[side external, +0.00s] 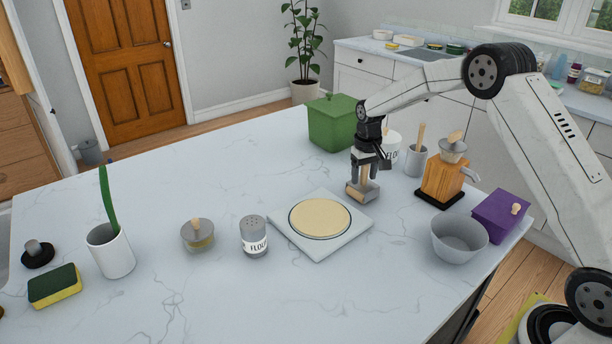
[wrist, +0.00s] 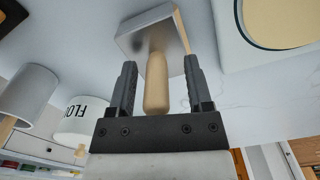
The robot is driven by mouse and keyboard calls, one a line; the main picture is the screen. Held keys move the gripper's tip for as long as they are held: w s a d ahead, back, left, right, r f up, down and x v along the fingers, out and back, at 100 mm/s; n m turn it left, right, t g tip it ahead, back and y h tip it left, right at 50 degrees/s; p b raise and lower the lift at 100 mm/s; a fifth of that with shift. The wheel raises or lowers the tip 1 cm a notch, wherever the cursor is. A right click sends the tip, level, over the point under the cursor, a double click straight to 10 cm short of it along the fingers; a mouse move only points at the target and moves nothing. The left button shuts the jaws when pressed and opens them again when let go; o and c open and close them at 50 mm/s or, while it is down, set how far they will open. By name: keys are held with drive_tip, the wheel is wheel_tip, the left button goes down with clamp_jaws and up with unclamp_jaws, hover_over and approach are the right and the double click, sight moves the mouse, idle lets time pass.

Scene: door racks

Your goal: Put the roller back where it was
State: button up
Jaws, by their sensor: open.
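The roller (side external: 359,192) has a pale wooden handle and a grey head with a tan end. It stands handle up by the back right edge of a white square board (side external: 318,248), which bears a round of flat dough (side external: 320,217). I cannot tell whether its head touches the board. My gripper (side external: 368,170) is open and points down over the roller. In the wrist view, the fingers (wrist: 160,75) stand on either side of the roller's handle (wrist: 157,92), with a gap on both sides. The grey head (wrist: 150,35) lies beyond the fingertips.
A green lidded box (side external: 333,122), a flour canister (side external: 394,146) and a grey crock (side external: 415,161) stand behind my gripper. A wooden grinder (side external: 441,181), purple box (side external: 499,215) and grey bowl (side external: 459,240) are on the right. A flour shaker (side external: 253,238) stands left of the board.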

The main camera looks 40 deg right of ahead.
sight(362, 187)
wheel_tip(362, 187, up, 12)
drive_tip(key=shift+w+f, duration=0.1)
drive_tip(key=shift+f, duration=0.1)
idle(0.8)
drive_tip(key=s+a+f+n+t, duration=0.1)
drive_tip(key=s+a, duration=0.3)
drive_tip(key=s, duration=0.4)
drive_tip(key=s+a+f+n, duration=0.1)
drive_tip(key=s+a+f, duration=0.3)
drive_tip(key=s, duration=0.5)
drive_tip(key=s+a+f+n+t, duration=0.1)
drive_tip(key=s+a+f, duration=0.2)
drive_tip(key=s+a, duration=0.2)
drive_tip(key=s, duration=0.3)
drive_tip(key=shift+s+t, duration=0.25)
drive_tip(key=shift+t, duration=0.05)
drive_tip(key=shift+a, duration=0.1)
